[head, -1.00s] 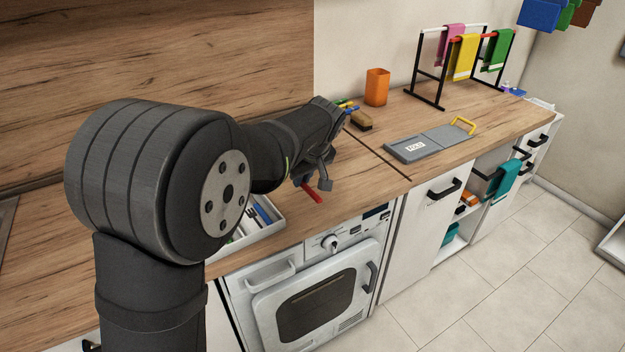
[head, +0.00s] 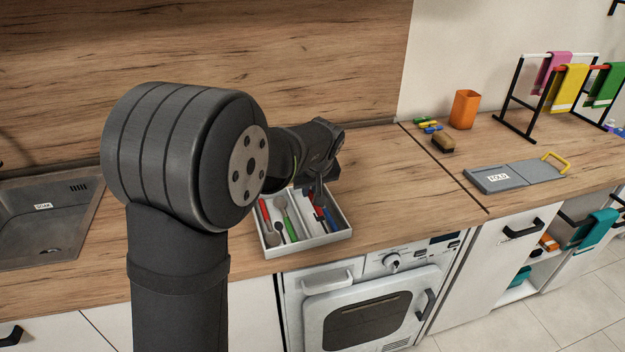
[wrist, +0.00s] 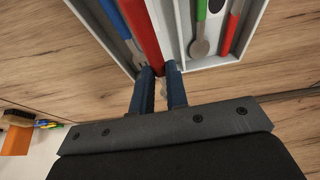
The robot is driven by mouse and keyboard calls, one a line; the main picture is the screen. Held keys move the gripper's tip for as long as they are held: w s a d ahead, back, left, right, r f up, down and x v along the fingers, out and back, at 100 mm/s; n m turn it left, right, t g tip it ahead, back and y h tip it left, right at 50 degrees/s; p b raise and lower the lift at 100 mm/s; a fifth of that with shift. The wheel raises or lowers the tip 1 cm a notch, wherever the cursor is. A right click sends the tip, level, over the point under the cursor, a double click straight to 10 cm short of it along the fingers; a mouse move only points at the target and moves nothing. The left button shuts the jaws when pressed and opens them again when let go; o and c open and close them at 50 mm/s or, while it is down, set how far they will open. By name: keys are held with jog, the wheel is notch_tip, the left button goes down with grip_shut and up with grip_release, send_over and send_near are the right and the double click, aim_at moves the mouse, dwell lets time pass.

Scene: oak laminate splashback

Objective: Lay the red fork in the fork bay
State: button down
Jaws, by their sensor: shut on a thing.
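My gripper (head: 318,192) is shut on the red fork (wrist: 143,32). In the wrist view its blue fingertips (wrist: 160,71) close on the fork. The fork is at the right part of the white cutlery tray (head: 318,243), over or in the bay that holds a blue-handled piece of cutlery (wrist: 113,16), likely the fork bay. The fork lies roughly along the bay, beside the divider (wrist: 166,28). I cannot tell whether it touches the bay floor. Its far end runs out of the wrist view, and my gripper partly hides it in the head view.
Other bays hold spoons (wrist: 200,46) and green- and red-handled cutlery. A sink (head: 40,225) lies at the left. A brush (head: 442,143), an orange cup (head: 465,109) and a grey folding board (head: 515,175) stand to the right. The counter right of the tray is clear.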

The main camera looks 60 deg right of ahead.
aim_at(309, 217)
jog(key=shift+f, duration=3.4)
jog(key=shift+f, duration=0.65)
jog(key=c, duration=1.3)
grip_release()
jog(key=shift+f, duration=0.1)
jog(key=shift+c, duration=0.2)
jog(key=shift+a, duration=0.1)
jog(key=v, duration=1.7)
jog(key=shift+s+r, duration=0.15)
jog(key=shift+r, duration=0.15)
jog(key=x, duration=1.7)
jog(key=shift+f, duration=0.25)
